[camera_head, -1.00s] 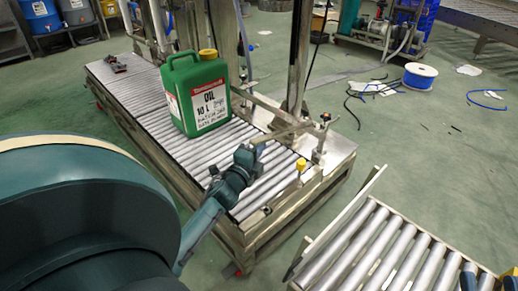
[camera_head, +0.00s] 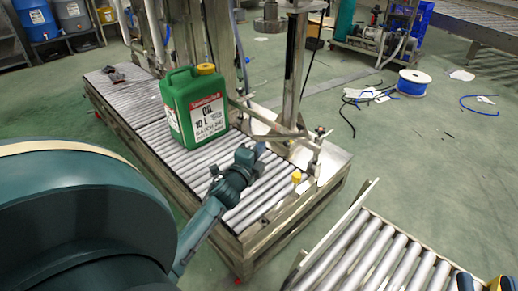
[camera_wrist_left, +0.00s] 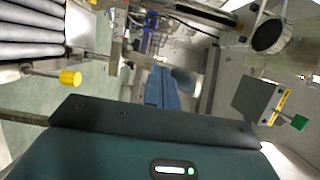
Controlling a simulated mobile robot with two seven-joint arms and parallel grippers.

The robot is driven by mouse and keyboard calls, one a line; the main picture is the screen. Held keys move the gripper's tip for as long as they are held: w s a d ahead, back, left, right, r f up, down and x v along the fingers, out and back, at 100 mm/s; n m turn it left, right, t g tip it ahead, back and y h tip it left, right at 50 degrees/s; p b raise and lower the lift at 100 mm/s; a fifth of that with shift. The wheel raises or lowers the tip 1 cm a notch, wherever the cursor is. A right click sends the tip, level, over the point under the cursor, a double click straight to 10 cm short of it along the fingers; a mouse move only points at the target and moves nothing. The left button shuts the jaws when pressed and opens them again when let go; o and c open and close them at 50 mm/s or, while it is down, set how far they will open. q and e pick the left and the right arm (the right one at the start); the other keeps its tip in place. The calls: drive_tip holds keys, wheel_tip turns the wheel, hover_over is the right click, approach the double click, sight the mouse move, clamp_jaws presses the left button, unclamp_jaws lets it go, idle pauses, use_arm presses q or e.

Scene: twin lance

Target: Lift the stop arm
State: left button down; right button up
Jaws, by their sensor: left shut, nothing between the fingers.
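The stop arm (camera_head: 282,135) is a thin tan-grey bar at the near end of the roller conveyor, joined to a post on the right. A green oil canister (camera_head: 197,108) stands upright on the rollers behind the bar. My right gripper is not seen.
A yellow knob (camera_head: 297,177) stands at the conveyor's near right corner and also shows in the left wrist view (camera_wrist_left: 70,77). A second roller conveyor (camera_head: 365,255) lies at lower right, past a floor gap. Uprights rise behind the bar. A blue cable reel (camera_head: 417,82) sits on the floor.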

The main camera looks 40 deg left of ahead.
sight(266, 138)
use_arm(q)
drive_tip(key=shift+w+d+r+p, duration=0.1)
drive_tip(key=shift+w+r+p, duration=0.3)
drive_tip(key=shift+r+p, duration=0.35)
drive_tip(key=shift+w+a+r+p, duration=0.1)
drive_tip(key=shift+w+r+p, duration=0.35)
drive_tip(key=shift+r, duration=0.4)
drive_tip(key=shift+w+d+r+p, duration=0.1)
drive_tip(key=shift+w+r+p, duration=0.2)
drive_tip(key=shift+r+p, duration=0.45)
drive_tip(key=shift+w+r, duration=0.1)
drive_tip(key=shift+r, duration=0.05)
drive_tip(key=shift+w+r+p, duration=0.95)
drive_tip(key=shift+r, duration=0.3)
drive_tip(key=shift+w+d+r+p, duration=0.15)
drive_tip(key=shift+w+r+p, duration=0.4)
drive_tip(key=shift+w+r, duration=0.25)
